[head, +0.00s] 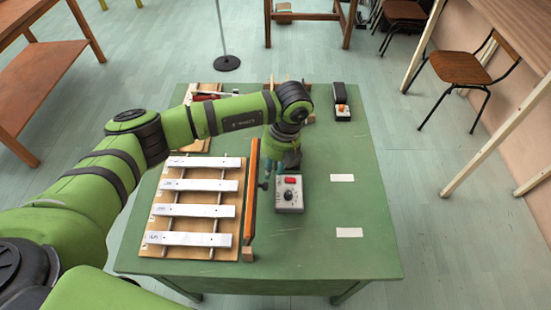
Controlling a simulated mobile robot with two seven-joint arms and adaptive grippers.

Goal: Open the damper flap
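A long orange-brown bar (251,195), which looks like the damper flap, stands on edge along the right side of a wooden board (193,248) with several pale metal bars (200,185). A small dark knob (264,185) shows beside its right face. My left arm reaches in from the left, over the board's far end. My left gripper (269,168) points down just right of the flap's far part. Its fingertips are small and partly hidden by the wrist, so I cannot tell whether they are open or touch the flap. My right gripper is not in view.
A grey box (289,205) with a red button and black knob stands close right of the gripper. White labels (349,232) lie on the green table (375,258). A black device (341,102) stands at the back right. The table's right side is mostly clear.

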